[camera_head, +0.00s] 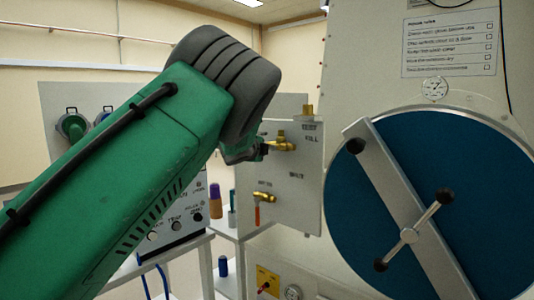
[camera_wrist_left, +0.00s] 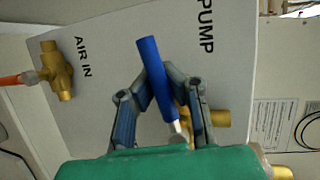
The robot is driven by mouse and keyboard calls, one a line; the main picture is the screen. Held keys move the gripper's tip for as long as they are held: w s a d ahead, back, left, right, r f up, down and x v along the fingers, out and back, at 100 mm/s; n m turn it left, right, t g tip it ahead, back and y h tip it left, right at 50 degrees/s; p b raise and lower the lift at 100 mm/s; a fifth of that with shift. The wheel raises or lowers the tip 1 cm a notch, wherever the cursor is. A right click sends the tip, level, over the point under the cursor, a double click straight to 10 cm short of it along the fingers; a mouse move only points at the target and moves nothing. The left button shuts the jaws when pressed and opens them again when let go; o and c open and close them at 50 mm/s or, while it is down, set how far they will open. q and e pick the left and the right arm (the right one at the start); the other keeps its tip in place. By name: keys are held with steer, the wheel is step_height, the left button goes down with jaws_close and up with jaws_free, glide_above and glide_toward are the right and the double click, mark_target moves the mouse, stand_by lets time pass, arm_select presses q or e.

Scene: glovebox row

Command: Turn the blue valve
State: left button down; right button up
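The blue valve's handle (camera_wrist_left: 157,75) is a straight blue lever in the left wrist view, slanting up and left from a brass valve body (camera_wrist_left: 219,118) by the word PUMP. My left gripper (camera_wrist_left: 155,78) has its bent fingers drawn in on both sides of the lever, and the tips appear to press on it. In the head view my left gripper (camera_head: 243,150) reaches the upper brass valve (camera_head: 282,144) on the grey panel. My green and grey arm hides part of the panel, and the blue lever cannot be made out there. My right gripper is not in view.
Another brass valve with an orange-red lever (camera_head: 264,197) sits lower on the panel, and also shows in the wrist view (camera_wrist_left: 58,70). A large round blue door (camera_head: 470,150) with a metal crossbar stands at right. A control box (camera_head: 196,209) and bottles stand lower left.

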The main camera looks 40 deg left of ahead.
arm_select(q)
steer(key=shift+s+a+r, duration=0.25)
steer(key=shift+a+r, duration=0.35)
steer(key=c, duration=1.6)
jaws_free()
steer(key=shift+c, duration=0.2)
steer(key=shift+o, duration=0.4)
steer(key=shift+s+a+r, duration=0.15)
steer(key=shift+s+a, duration=0.1)
steer(key=shift+s, duration=0.35)
steer(key=shift+w+a+f, duration=0.1)
steer(key=shift+w+f, duration=0.2)
steer(key=shift+f, duration=0.1)
steer(key=v, duration=1.2)
steer(key=shift+s+a, duration=0.2)
steer(key=shift+s, duration=0.05)
steer(key=shift+d, duration=0.1)
